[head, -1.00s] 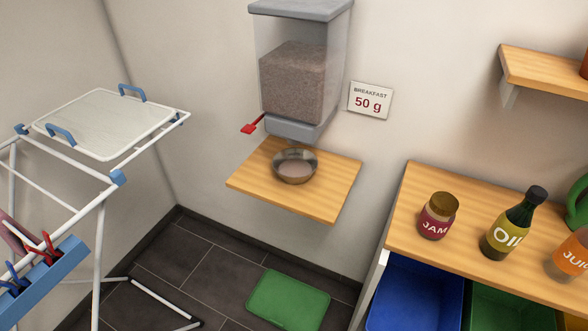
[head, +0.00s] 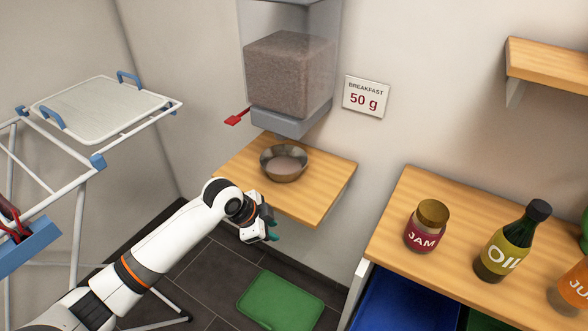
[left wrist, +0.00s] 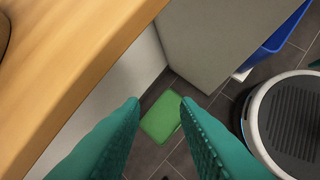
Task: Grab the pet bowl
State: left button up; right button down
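The pet bowl (head: 284,165) is a round metal bowl on the wooden wall shelf (head: 320,193), below the food dispenser. It looks to have pale brown contents or a brownish inside. In the head view my left gripper (head: 271,230) is just in front of the shelf's front edge, apart from the bowl. In the left wrist view its two teal fingers (left wrist: 160,102) are spread with nothing between them, so it is open. A dark curved edge at that view's upper left may be part of the bowl. My right gripper is in neither view.
The dispenser (head: 288,80) with a red lever (head: 237,117) hangs above the bowl. A drying rack (head: 98,162) stands left. A counter with a jam jar (head: 427,226) and an oil bottle (head: 510,243) is right. A green mat (head: 281,300) lies on the floor.

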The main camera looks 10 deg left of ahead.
pick_arm(q)
notch_tip(320, 180, up, 4)
jog(key=m, duration=0.4)
send_near(275, 174)
jog(key=x, duration=0.4)
jog(key=a+x, duration=0.1)
jog(key=x, duration=0.1)
jog(key=shift+s+f, duration=0.25)
jog(key=w+d+f, duration=0.2)
jog(key=f, duration=0.1)
jog(key=shift+d, duration=0.2)
jog(key=shift+w+d+f, duration=0.1)
jog(key=shift+w+f, duration=0.1)
jog(key=shift+f, duration=0.3)
grip_shut()
